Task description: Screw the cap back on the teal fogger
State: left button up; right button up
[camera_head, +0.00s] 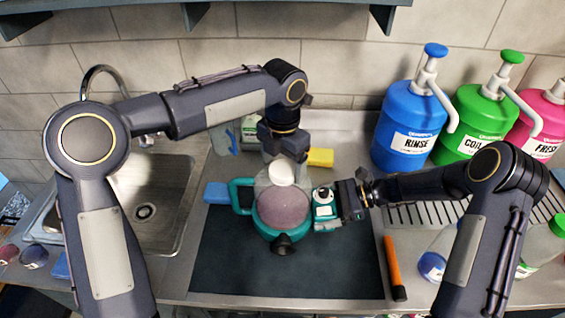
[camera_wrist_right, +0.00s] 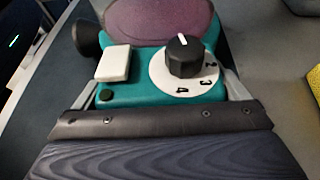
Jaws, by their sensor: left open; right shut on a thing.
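The teal fogger (camera_head: 263,232) stands on the dark mat, its handle to the left and its black nozzle (camera_head: 283,243) toward the front. Its round purple-grey top (camera_head: 284,207) faces up. A white cap (camera_head: 281,172) shows at the fogger's back, at a pale translucent part; I cannot tell whether it is seated or loose. My left gripper (camera_head: 285,156) is open just behind and above the cap. My right gripper (camera_head: 327,208) is shut on the fogger's teal control box (camera_wrist_right: 150,92), which has a black dial (camera_wrist_right: 184,56) and a white switch (camera_wrist_right: 114,63). The left fingertips are partly hidden.
A sink (camera_head: 155,205) lies left of the dark mat (camera_head: 285,277). A blue block (camera_head: 215,193) and a yellow sponge (camera_head: 320,157) lie near the fogger. An orange-handled tool (camera_head: 394,266) lies at right. Large blue (camera_head: 408,125) and green (camera_head: 467,125) pump bottles stand at back right.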

pick_arm(q)
notch_tip(320, 180, up, 4)
jog(key=shift+r, duration=0.1)
pick_arm(e)
jog(key=shift+w, duration=0.1)
pick_arm(q)
jog(key=shift+c, duration=0.3)
